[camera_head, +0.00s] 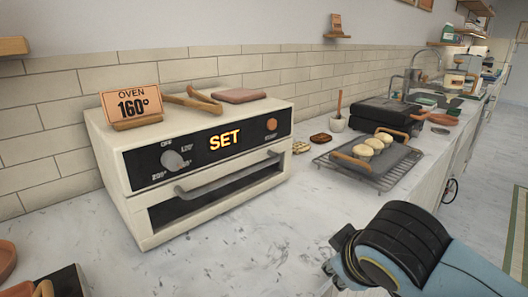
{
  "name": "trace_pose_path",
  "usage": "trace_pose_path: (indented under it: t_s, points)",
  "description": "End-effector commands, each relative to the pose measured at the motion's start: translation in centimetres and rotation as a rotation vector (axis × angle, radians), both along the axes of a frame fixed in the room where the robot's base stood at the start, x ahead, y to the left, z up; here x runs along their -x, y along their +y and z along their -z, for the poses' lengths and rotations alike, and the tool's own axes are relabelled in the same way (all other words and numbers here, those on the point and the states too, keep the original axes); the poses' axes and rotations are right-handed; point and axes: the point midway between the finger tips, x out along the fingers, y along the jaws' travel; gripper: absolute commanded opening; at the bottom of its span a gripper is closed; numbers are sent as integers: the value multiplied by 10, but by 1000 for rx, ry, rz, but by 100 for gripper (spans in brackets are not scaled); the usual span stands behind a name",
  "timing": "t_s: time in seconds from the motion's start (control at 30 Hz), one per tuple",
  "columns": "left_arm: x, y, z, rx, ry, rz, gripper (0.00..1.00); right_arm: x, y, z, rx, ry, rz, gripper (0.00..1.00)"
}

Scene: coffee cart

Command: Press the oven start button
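The white oven (128,212) stands on the counter at the left, its front turned toward the right. Its black panel carries an orange round start button (271,124) at the right end, with small lettering below it. The display (224,140) glows "SET". The grey knob (174,161) is at the panel's left among temperature marks; I cannot read its exact setting. The oven door handle (230,179) runs below the panel, and the door looks closed. Part of my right arm shows at the lower right, well apart from the button.
An "OVEN 160°" sign (132,105), wooden tongs (192,101) and a brownish pad (240,96) lie on top of the oven. A wire rack (341,165) with a board of buns (364,149) and a black appliance (382,117) stand farther right. The counter before the oven is clear.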

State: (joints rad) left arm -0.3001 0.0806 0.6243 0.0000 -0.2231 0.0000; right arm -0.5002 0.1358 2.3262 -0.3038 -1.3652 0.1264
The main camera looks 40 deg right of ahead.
Motion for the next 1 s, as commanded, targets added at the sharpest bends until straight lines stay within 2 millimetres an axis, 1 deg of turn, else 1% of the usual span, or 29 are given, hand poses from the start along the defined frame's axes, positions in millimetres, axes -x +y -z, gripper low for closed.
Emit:
trace_pose_path:
  t_s: [0.13, 0.23, 0.27, 0.33, 0.43, 0.5, 0.6, 0.7, 0.83, 1.0]
  points:
    - [1, 0, -1, 0, 1, 0, 40, -25, -29, -15, 129, -105, 44, 0]
    - [1, 0, -2, 0, 0, 0, 40, -48, -51, -34, 246, -204, 68, 0]
    - [1, 0, -3, 0, 0, 0, 40, -55, -58, -41, 287, -239, 72, 0]
    - [1, 0, -4, 0, 0, 0, 40, -75, -72, -62, 393, -329, 74, 0]
    - [1, 0, -5, 0, 0, 0, 40, -100, -86, -93, 539, -450, 54, 0]
    - [1, 0, -6, 0, 0, 0, 40, -115, -89, -113, 627, -520, 26, 0]
    - [1, 0, -7, 1, 0, 0, 40, -132, -89, -134, 722, -595, -19, 0]
    - [1, -1, -7, 1, 0, 0, 40, -142, -87, -146, 781, -637, -52, 0]
    - [1, -1, -7, 1, 0, 0, 40, -146, -86, -152, 810, -656, -71, 0]
    - [1, -1, -7, 1, 0, 0, 40, -146, -85, -152, 811, -657, -72, 0]
